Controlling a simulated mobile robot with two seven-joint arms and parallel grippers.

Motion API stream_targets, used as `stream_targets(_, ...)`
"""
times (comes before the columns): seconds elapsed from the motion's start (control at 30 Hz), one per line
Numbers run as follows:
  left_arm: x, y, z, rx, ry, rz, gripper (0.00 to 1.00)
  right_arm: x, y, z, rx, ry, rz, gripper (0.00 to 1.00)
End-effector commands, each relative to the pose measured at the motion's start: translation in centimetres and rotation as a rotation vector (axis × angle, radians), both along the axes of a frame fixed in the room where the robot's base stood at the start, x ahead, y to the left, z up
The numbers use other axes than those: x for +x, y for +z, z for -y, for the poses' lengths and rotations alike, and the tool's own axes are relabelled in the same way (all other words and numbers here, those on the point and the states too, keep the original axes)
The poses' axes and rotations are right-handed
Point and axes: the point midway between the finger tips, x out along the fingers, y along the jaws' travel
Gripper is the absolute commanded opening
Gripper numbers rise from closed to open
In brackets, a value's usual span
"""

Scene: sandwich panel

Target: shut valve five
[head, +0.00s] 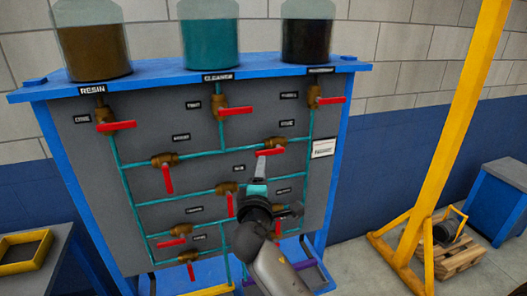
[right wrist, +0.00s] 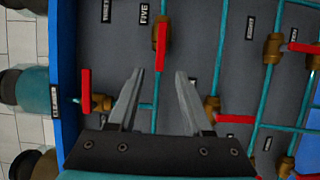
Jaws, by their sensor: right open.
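My right gripper (head: 262,160) is at the lever in the head view. In the right wrist view its fingers (right wrist: 157,76) are apart and empty, with the lever's free end just beyond and between the tips. Contact cannot be told. My left gripper is out of view.
Other red-levered valves are close: one above (head: 219,109), one to the lower left (head: 227,188). Jars stand on the blue panel frame's top (head: 160,77). A yellow post (head: 455,130) and a pallet (head: 455,258) stand right, a table with a yellow tray (head: 25,252) left.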

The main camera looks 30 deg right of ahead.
Motion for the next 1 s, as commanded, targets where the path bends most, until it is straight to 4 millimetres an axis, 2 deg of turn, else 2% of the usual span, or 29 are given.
stream_targets(0.2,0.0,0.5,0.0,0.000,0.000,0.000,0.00,3.0,0.1,2.1,-0.001,0.002,0.001,0.50)
stream_targets(0.5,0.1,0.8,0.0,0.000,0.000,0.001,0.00,6.3,0.0,4.5,0.000,0.001,0.000,0.50)
stream_targets(0.7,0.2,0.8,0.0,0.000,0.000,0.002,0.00,7.5,0.0,5.4,0.001,0.002,0.001,0.50)
stream_targets(1.0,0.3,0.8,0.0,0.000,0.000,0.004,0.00,7.8,-0.1,5.6,0.002,0.002,0.000,0.50)
